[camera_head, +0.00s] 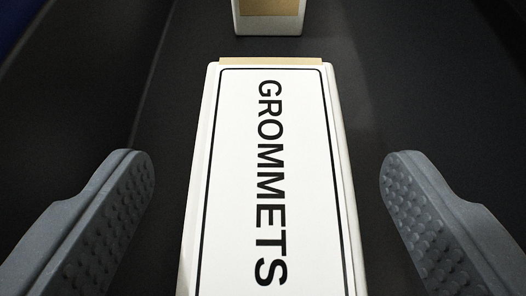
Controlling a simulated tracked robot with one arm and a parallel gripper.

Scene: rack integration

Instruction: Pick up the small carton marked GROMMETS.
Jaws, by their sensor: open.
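The small carton marked GROMMETS (230,180) lies in the middle of the view on a dark surface. It is white, with black letters running down its label and a tan strip along its far edge. Its near end is cut off by the bottom of the picture. My gripper (267,172) is open, with one grey, studded finger on each side of the carton. A gap of dark surface shows between each finger and the carton. No contact is visible.
Another white box with a tan panel (269,7) stands beyond the carton at the top, partly cut off. The dark surface (390,90) is clear to the left and right. A blue edge (15,22) shows at the top left corner.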

